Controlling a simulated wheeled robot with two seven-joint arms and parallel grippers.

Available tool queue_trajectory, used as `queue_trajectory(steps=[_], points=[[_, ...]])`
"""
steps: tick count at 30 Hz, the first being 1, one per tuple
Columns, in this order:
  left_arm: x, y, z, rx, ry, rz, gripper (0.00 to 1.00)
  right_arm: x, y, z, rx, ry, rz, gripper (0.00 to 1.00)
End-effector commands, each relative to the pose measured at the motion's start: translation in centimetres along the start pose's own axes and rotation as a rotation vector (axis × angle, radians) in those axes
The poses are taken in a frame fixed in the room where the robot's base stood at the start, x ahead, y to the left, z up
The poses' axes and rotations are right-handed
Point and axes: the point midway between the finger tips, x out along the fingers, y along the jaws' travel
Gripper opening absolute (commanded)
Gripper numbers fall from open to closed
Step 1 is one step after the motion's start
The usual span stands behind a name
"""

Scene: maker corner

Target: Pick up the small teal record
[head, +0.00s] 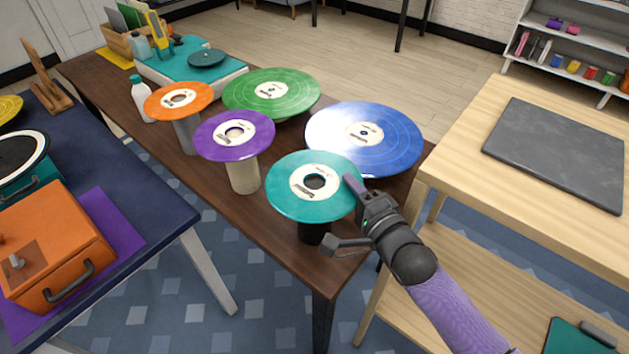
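The small teal record (285,200) lies flat on a dark stand (312,234) at the near end of the brown table. It has a white label and a large dark centre. My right gripper (339,214) is at its right rim with fingers spread apart. One finger is at the upper right edge of the record, and the other is lower, below the rim. Whether either finger touches the record I cannot tell. My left gripper is not in view.
A white bottle (143,100) stands behind. A light wooden table (460,150) with a dark slab (560,150) is at right.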

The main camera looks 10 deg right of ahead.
Motion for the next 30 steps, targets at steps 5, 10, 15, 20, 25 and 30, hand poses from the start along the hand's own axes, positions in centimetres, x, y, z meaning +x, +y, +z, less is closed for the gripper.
queue_trajectory(steps=[5,10,15,20,25,30], points=[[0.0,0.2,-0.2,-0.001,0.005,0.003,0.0,0.0,0.0,0.0,0.0,0.0,0.0,0.0],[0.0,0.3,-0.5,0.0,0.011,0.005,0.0,0.0,0.0,0.0,0.0,0.0,0.0,0.0],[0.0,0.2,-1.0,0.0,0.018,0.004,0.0,0.0,0.0,0.0,0.0,0.0,0.0,0.0],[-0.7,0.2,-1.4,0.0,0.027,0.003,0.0,0.0,-1.2,0.0,-0.001,0.0,-0.003,0.0],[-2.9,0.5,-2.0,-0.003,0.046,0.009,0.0,0.0,-5.6,0.0,-0.003,0.0,-0.006,0.0],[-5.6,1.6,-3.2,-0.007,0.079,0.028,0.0,0.0,-11.3,0.0,-0.001,-0.001,-0.007,0.0]])
